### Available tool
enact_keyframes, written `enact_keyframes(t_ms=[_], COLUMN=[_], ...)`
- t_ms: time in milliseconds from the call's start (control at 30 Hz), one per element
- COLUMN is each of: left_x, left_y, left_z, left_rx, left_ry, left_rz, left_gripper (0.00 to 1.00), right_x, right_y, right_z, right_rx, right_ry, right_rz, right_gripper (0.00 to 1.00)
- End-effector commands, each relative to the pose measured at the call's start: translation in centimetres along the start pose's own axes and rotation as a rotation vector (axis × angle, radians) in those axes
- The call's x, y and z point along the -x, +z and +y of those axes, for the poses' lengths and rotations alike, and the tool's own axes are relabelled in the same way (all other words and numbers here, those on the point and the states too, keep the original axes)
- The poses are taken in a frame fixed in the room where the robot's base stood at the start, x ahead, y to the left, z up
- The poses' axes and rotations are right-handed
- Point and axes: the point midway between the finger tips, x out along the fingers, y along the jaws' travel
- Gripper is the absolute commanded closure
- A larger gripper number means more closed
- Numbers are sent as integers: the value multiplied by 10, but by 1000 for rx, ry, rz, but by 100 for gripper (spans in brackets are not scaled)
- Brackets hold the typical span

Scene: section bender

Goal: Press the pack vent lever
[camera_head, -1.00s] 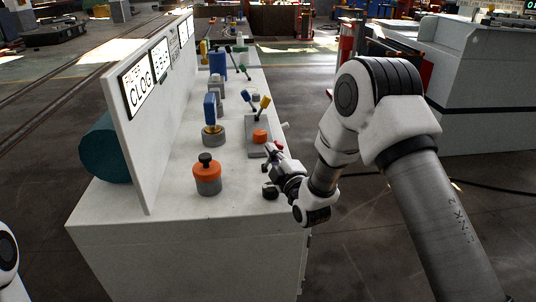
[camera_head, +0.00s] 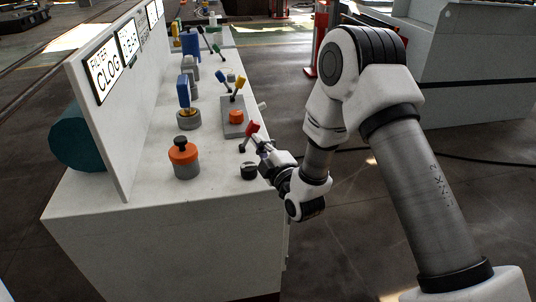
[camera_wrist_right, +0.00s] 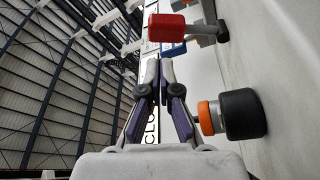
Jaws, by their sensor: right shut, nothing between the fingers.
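My right gripper (camera_head: 268,152) is shut and empty at the right edge of the white bench, close to a red-handled lever (camera_head: 252,129) with a dark base. In the right wrist view the closed fingertips (camera_wrist_right: 158,66) point just below and left of the red handle (camera_wrist_right: 172,25), with a visible gap in the picture. Levers with blue (camera_head: 231,78) and yellow (camera_head: 240,82) handles stand farther back by an orange button (camera_head: 236,117). No label shows which lever is the pack vent one. My left gripper is out of view.
A black knob (camera_head: 249,172) stands on the bench beside the right gripper, and an orange post with a black top (camera_head: 183,157) stands left of it. A blue-handled valve (camera_head: 184,92) is behind. The upright sign panel (camera_head: 112,120) bounds the left side.

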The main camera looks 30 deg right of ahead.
Motion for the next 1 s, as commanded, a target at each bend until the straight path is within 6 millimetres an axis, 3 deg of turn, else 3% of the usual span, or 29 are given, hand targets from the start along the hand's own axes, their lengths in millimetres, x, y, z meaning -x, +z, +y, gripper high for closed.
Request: enact_keyframes(t_ms=[200, 333, 1000], left_x=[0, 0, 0], left_y=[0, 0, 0], left_z=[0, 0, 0], left_rx=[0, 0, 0], left_ry=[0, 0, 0], left_rz=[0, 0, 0], left_gripper=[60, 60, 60], right_x=[49, 66, 70], right_y=[-1, -1, -2], right_z=[-1, 0, 0], right_rx=[-2, 0, 1], right_ry=[-4, -2, 0], right_rz=[1, 2, 5], right_gripper=[100, 100, 100])
